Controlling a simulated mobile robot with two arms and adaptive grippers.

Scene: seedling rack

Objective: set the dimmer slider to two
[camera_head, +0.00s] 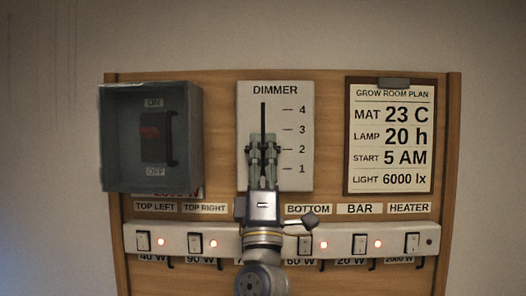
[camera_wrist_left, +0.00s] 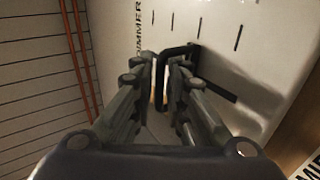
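The white dimmer panel (camera_head: 299,110) has a vertical dark slot and marks 1 to 4, and it also shows turned sideways in the left wrist view (camera_wrist_left: 225,65). My left gripper (camera_head: 263,150) is in front of the slot, level with about mark 2. In the left wrist view the black slider handle (camera_wrist_left: 161,75) lies between the fingertips of my left gripper (camera_wrist_left: 163,80). The fingers are close to the handle on both sides; I cannot tell whether both touch it. In the head view the gripper mostly hides the handle. My right gripper is not in view.
A clear-covered ON/OFF switch box (camera_head: 185,105) stands out left of the dimmer. A grow room plan sign (camera_head: 390,188) hangs to the right. A white switch strip (camera_head: 260,240) with red lights runs below, partly behind my left arm.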

